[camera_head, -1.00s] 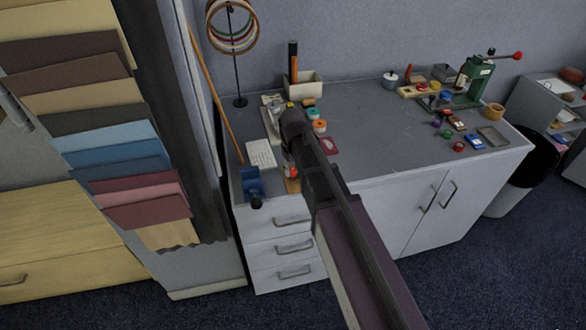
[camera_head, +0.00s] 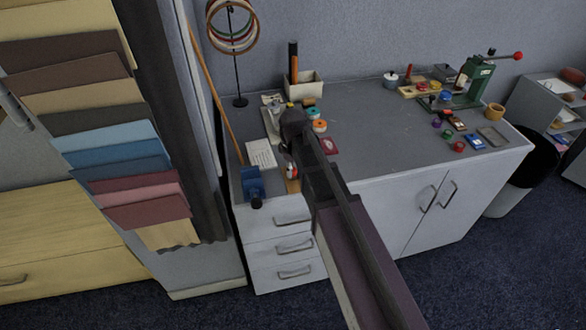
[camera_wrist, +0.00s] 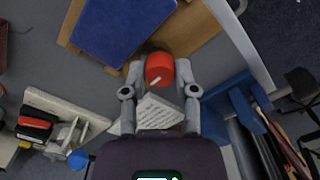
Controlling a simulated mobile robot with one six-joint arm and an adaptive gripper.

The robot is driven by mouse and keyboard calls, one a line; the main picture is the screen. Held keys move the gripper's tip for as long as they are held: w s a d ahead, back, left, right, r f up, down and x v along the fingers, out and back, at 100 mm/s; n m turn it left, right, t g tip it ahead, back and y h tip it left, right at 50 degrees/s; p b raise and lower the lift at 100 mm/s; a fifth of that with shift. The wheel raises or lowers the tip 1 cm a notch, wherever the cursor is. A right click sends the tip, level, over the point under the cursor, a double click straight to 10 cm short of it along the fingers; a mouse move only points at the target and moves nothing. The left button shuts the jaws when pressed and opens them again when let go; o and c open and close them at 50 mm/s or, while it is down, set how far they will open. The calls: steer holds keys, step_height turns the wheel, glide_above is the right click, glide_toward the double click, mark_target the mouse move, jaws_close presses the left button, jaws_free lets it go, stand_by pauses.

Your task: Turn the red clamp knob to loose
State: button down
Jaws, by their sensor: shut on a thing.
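The red clamp knob (camera_wrist: 159,68) is between the two grey fingers of my gripper (camera_wrist: 160,72) in the wrist view. A short white mark shows on its face. My gripper is shut on the knob, with a finger on each side. Beside the knob is a wooden board (camera_wrist: 192,32) with a blue piece (camera_wrist: 120,28) lying on it. In the head view, my gripper (camera_head: 290,168) hangs at the left end of the table, and my arm hides much of that spot. The knob cannot be made out clearly there.
A blue fixture (camera_head: 252,183) stands at the table's front left corner, close to my gripper. A white lined card (camera_head: 261,153) lies behind it. Thread spools (camera_head: 319,125) stand near my wrist. A green press (camera_head: 475,80) is far right. The table middle (camera_head: 380,130) is clear.

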steer(key=shift+c, duration=1.9)
jaws_free()
steer(key=shift+m, duration=0.3)
